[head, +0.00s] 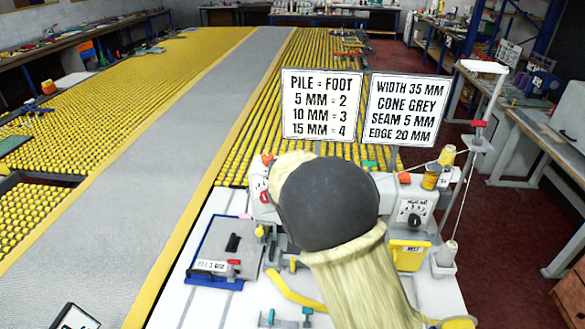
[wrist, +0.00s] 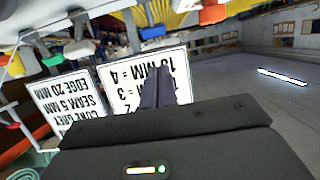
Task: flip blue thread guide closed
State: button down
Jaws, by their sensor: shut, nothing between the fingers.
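The sewing machine (head: 411,212) stands on the white table, partly hidden behind my arm in the head view. A small blue piece (head: 270,318) shows at the front of the machine bed; I cannot tell whether it is the thread guide.
The pile sign (head: 321,105) and the width sign (head: 403,108) stand behind the machine. A blue tray (head: 214,282) lies left. A thread stand (head: 481,140) with a cone (head: 447,254) rises right. A grey strip (head: 170,150) runs between yellow-studded beds.

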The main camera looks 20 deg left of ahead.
jog(key=shift+r+v, duration=0.55)
jog(key=shift+v, duration=2.05)
jog(key=s+d+f+g, duration=0.3)
jog(key=d, duration=0.7)
jog(key=s+d+f+g, duration=0.3)
jog(key=d+f, duration=0.1)
jog(key=d, duration=0.6)
jog(key=s+d+f+m+g+h, duration=0.1)
jog(key=s+d+f+g, duration=0.1)
jog(key=s+d, duration=0.5)
jog(key=s+d+f+m+g+h, duration=0.1)
jog(key=s+d+f+g, duration=0.2)
jog(key=s, duration=1)
jog(key=d, duration=0.3)
jog(key=shift+d+f+g+b, duration=0.15)
jog(key=shift+d+g+b, duration=0.2)
jog(key=shift+g+b, duration=0.05)
jog(key=shift+w, duration=0.2)
